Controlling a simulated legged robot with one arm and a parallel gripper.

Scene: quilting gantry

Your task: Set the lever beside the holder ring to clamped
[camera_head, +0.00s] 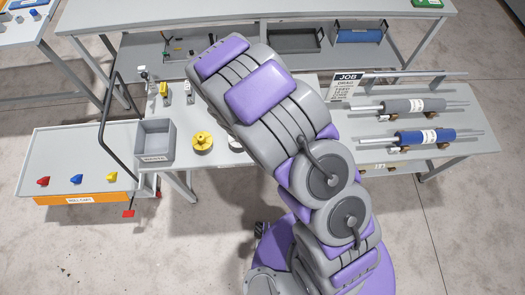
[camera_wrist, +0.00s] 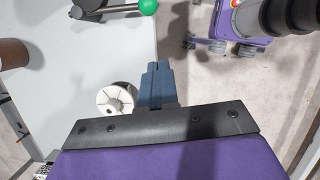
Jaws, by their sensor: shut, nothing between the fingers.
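A lever with a green ball knob (camera_wrist: 148,7) shows at the top edge of the wrist view, on a grey rod running left to a dark fitting. I cannot make out a holder ring for certain; dark rounded parts (camera_wrist: 88,6) lie beside the rod, cut off by the frame. My gripper (camera_wrist: 155,68) is shut and empty, with its blue-grey fingers together, below and apart from the knob in the picture. In the head view my arm hides the gripper, and I cannot make out the lever there.
A white spool-like disc (camera_wrist: 117,98) lies left of my fingers; a brown cylinder (camera_wrist: 13,53) is farther left. In the head view, a yellow knobbed piece (camera_head: 202,142) and grey bin (camera_head: 155,140) stand on the bench. Grey and blue rolls (camera_head: 425,136) lie right.

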